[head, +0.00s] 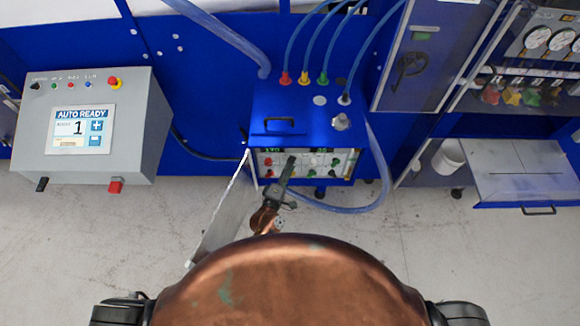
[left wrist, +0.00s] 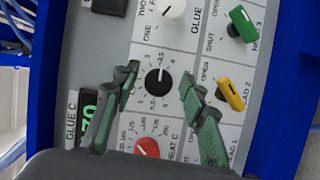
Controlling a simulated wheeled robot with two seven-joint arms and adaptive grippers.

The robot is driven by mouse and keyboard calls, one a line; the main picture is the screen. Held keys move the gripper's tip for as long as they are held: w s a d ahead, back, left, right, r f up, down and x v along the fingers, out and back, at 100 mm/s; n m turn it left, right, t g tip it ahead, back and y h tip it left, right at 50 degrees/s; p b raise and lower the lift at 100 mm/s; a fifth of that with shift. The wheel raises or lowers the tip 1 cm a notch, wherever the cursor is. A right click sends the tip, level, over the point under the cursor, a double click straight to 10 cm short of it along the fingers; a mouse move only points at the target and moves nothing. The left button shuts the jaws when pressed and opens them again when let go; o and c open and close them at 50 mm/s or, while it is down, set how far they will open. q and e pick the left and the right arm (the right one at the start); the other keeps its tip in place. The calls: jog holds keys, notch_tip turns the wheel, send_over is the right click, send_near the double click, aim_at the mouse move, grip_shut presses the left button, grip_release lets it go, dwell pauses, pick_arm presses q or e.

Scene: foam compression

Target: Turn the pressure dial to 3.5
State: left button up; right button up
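The black dial (left wrist: 157,83) sits on a light panel with a printed number scale around it, in the middle of the left wrist view. I cannot read exactly where its pointer stands. My left gripper (left wrist: 157,80) is open, with one finger on each side of the dial and a gap visible on both sides. In the head view my left gripper (head: 287,172) reaches to the front panel (head: 267,160) of the blue machine and hides part of it. The dial cannot be made out there. My right gripper is not in view.
A red knob (left wrist: 147,147) lies just below the dial and a white knob (left wrist: 172,8) above it. Yellow (left wrist: 231,95) and green (left wrist: 242,24) valve handles stand to the right. An open metal door (head: 222,215) hangs left of my gripper. A hose (head: 384,180) curves on the right.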

pick_arm(q)
jog(key=v, duration=1.2)
dwell(0.6)
